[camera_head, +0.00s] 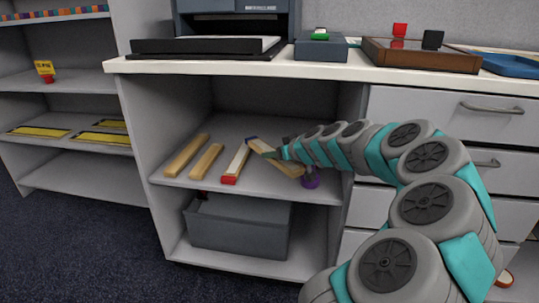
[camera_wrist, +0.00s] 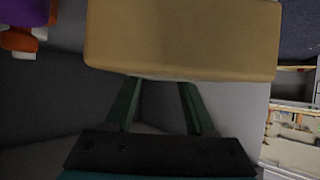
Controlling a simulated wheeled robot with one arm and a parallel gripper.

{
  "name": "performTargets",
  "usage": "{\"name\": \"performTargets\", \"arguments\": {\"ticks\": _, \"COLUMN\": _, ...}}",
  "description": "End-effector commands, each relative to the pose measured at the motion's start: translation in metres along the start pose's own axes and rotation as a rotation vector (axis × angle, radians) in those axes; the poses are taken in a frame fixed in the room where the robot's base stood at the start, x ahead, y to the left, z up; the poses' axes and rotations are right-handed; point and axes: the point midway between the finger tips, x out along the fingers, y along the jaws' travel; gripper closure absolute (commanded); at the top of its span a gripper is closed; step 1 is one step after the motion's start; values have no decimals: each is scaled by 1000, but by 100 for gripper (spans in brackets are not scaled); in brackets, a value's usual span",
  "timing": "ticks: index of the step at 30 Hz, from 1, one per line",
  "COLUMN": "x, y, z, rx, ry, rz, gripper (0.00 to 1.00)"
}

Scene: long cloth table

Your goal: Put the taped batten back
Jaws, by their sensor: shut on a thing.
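Several battens lie on the cabinet's middle shelf (camera_head: 225,191) in the head view. One wooden batten with a dark blue end (camera_head: 285,164) slants at the right of the row. In the wrist view the plain wood of this batten (camera_wrist: 180,40) fills the top, at the tips of my green fingers (camera_wrist: 160,88). A pale batten with a red end (camera_head: 235,164) lies just left of it. I cannot tell whether the held batten touches the shelf.
Two plain wooden battens (camera_head: 187,156) (camera_head: 207,161) lie further left. A purple object (camera_head: 311,180) stands close to the held batten's near end. A grey bin (camera_head: 240,224) is below. The countertop (camera_head: 330,68) overhangs the shelf; drawers (camera_head: 450,108) border it right.

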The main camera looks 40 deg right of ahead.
Motion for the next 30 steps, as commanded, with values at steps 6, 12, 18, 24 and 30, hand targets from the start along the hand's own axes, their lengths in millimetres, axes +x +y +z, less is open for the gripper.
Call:
{"name": "performTargets", "arguments": {"ticks": 6, "x": 38, "y": 16, "z": -16, "rx": 0, "ry": 1, "rz": 5, "gripper": 100}}
{"name": "performTargets", "arguments": {"ticks": 12, "x": 52, "y": 20, "z": -23, "rx": -1, "ry": 2, "rz": 2, "gripper": 100}}
{"name": "performTargets", "arguments": {"ticks": 18, "x": 59, "y": 21, "z": -11, "rx": 0, "ry": 1, "rz": 1, "gripper": 100}}
{"name": "performTargets", "arguments": {"ticks": 24, "x": 70, "y": 21, "z": 9, "rx": 1, "ry": 1, "rz": 0, "gripper": 100}}
{"name": "performTargets", "arguments": {"ticks": 30, "x": 69, "y": 21, "z": 8, "rx": -1, "ry": 2, "rz": 2, "gripper": 100}}
